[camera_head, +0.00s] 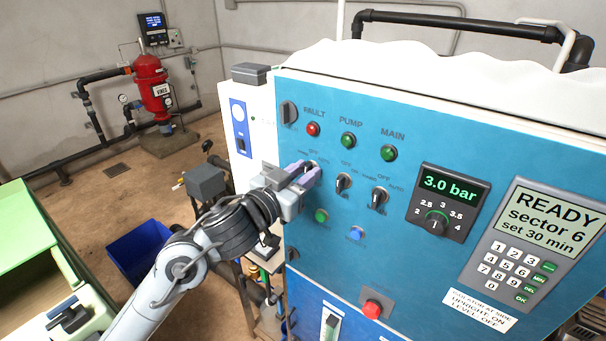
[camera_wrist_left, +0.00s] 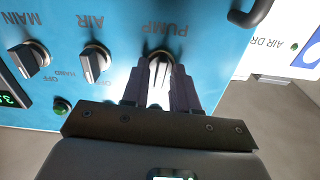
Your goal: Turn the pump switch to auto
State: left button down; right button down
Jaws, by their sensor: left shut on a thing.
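The pump switch (camera_wrist_left: 159,62) is a silver and black rotary knob on the blue panel, under an upside-down PUMP label in the left wrist view. In the head view the pump switch (camera_head: 313,164) is the leftmost of three knobs in a row, mostly hidden by my fingers. My left gripper (camera_head: 307,174) is at the panel, shut on this knob. In the left wrist view its two dark fingers (camera_wrist_left: 159,85) stand on either side of the knob. The knob's pointer and the position marks around it are too covered to read. My right gripper is not in view.
The air knob (camera_head: 343,182) and main knob (camera_head: 379,197) sit close to the right. Green (camera_head: 321,215) and blue (camera_head: 355,233) buttons lie below. A red button (camera_head: 372,308) sticks out lower down. A pressure dial (camera_head: 437,222) and keypad (camera_head: 512,266) are farther right.

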pick_arm(q)
jog(key=shift+s+d+m+b, duration=0.1)
jog(key=shift+m+b, duration=1.4)
jog(key=shift+m, duration=2.4)
jog(key=c, duration=1.2)
grip_release()
jog(key=b+v, duration=0.2)
jog(key=v, duration=0.8)
jog(key=shift+s+a, duration=0.25)
jog(key=shift+s, duration=0.05)
